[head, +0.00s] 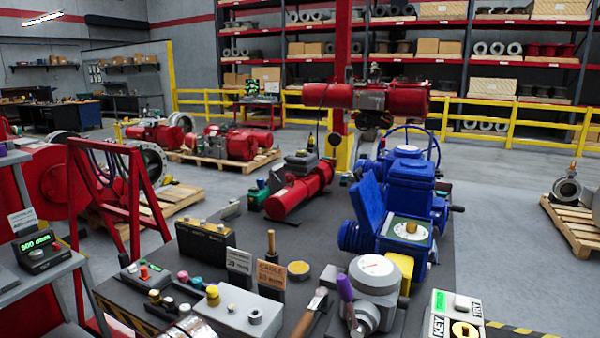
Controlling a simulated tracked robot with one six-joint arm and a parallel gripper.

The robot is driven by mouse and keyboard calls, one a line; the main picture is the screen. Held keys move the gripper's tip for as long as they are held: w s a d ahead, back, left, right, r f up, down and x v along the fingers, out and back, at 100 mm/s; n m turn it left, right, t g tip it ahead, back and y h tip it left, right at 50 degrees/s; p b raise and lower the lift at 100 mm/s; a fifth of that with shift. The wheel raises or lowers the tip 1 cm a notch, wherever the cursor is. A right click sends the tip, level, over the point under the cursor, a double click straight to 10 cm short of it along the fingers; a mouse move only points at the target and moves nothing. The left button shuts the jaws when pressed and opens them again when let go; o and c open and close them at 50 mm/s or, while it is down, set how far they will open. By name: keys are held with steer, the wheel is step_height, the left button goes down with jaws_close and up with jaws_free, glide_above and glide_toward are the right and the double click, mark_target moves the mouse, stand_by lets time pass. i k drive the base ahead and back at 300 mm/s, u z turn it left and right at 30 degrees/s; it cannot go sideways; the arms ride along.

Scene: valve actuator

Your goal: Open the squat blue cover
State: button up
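A blue valve actuator (398,185) stands on the right part of the dark workbench. A flat blue cover (368,205) stands tilted up at the left edge of its low front housing. Beside it the housing top is uncovered and shows a pale face with a yellow round piece (411,228). The cover looks raised on that edge; its hinge is too small to make out. A taller blue housing with a blue handwheel (408,130) rises behind. My gripper does not show in this view.
A grey round gauge unit (375,285) and a yellow block (400,270) stand close in front of the actuator. A purple-handled tool (346,290), control boxes (238,312) and a key box (455,318) crowd the front. A red cylinder (300,190) lies behind left.

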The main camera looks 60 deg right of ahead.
mark_target(365, 196)
steer(key=z, duration=0.65)
steer(key=k, duration=0.9)
steer(key=z, duration=1.05)
steer(key=k, duration=0.45)
steer(key=i, duration=0.8)
steer(key=u, duration=0.2)
